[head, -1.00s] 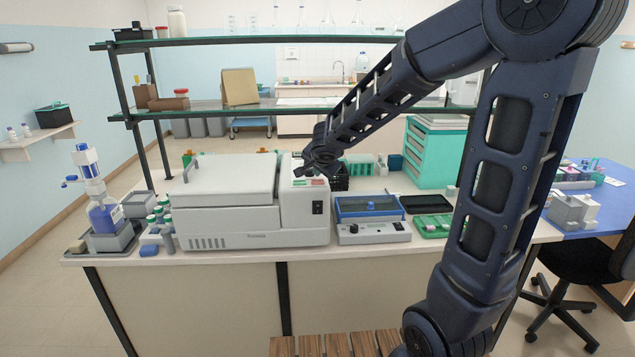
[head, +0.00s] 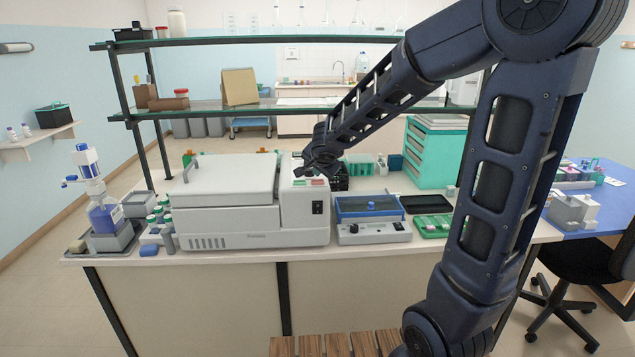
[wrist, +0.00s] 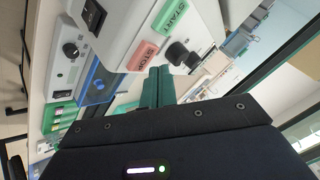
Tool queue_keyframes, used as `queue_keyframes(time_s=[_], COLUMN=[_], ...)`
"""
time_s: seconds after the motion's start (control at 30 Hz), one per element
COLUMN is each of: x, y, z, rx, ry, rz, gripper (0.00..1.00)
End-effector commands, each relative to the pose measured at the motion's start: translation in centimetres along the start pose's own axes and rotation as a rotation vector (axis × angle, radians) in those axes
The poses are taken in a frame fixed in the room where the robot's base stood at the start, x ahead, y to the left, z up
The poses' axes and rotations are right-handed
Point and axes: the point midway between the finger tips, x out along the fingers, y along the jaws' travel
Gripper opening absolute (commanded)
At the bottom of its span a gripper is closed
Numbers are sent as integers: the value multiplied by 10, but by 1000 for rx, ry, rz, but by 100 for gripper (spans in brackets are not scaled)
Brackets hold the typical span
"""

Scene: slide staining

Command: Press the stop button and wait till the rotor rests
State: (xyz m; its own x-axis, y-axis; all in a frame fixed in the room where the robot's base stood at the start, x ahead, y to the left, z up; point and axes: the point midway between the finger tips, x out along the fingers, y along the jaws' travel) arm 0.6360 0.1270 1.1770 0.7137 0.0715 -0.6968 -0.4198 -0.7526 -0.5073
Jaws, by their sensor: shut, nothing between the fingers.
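The centrifuge (head: 225,222) is a pale grey box on the bench with its lid (head: 228,176) closed, so the rotor is hidden. Its control panel on the right carries a red STOP button (head: 318,182) and a green START button (head: 299,183). In the wrist view the STOP button (wrist: 143,57) lies just beyond my fingertips and the START button (wrist: 170,15) sits above it. My gripper (wrist: 160,69) is shut and empty, its teal fingers pointing at the panel close to the STOP button's edge. I cannot tell whether they touch it. The gripper is also over the panel in the head view (head: 308,172).
A black rocker switch (head: 318,208) is on the centrifuge's front. A blue-lidded device (head: 370,208) stands close on its right, with a dark tray (head: 425,203) and a green rack (head: 433,226) beyond. A glass shelf (head: 220,105) spans behind the arm.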

Motion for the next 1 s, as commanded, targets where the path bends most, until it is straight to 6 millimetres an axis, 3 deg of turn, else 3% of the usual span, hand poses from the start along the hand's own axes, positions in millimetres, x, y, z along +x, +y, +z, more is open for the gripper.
queue_keyframes(time_s=[1.0], x=[6], y=[4], z=[4], rx=[0], ry=[0], rz=[0], gripper=[0])
